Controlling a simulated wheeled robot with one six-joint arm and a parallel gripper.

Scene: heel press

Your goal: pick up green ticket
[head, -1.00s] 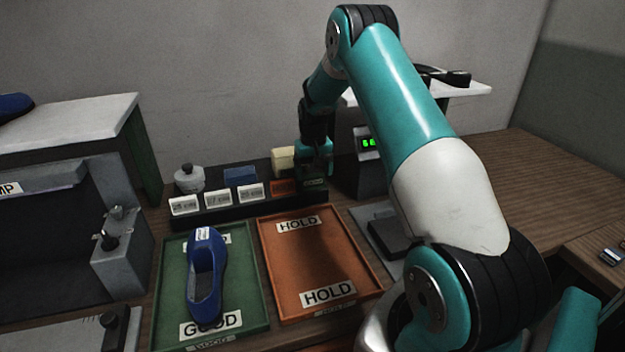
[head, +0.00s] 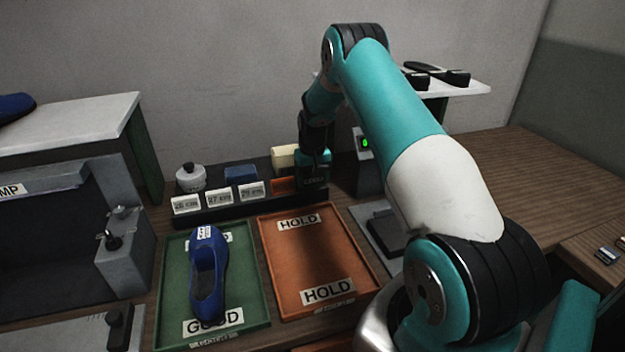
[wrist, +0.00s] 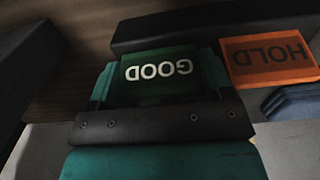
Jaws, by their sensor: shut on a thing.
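The green ticket (wrist: 160,70), with GOOD written on it, is upside down in the wrist view. It sits between the two fingers of my gripper (wrist: 160,78), which is shut on it. In the head view my gripper (head: 314,172) is at the right end of the dark rack, just right of the orange ticket. There the green ticket is mostly hidden by the gripper. I cannot tell whether the ticket still touches the rack.
The orange HOLD ticket (wrist: 268,55) is close on the right in the wrist view. The rack (head: 232,210) also holds several size cards. A blue shoe (head: 208,275) lies in the green tray (head: 255,325). The orange tray (head: 330,250) is empty.

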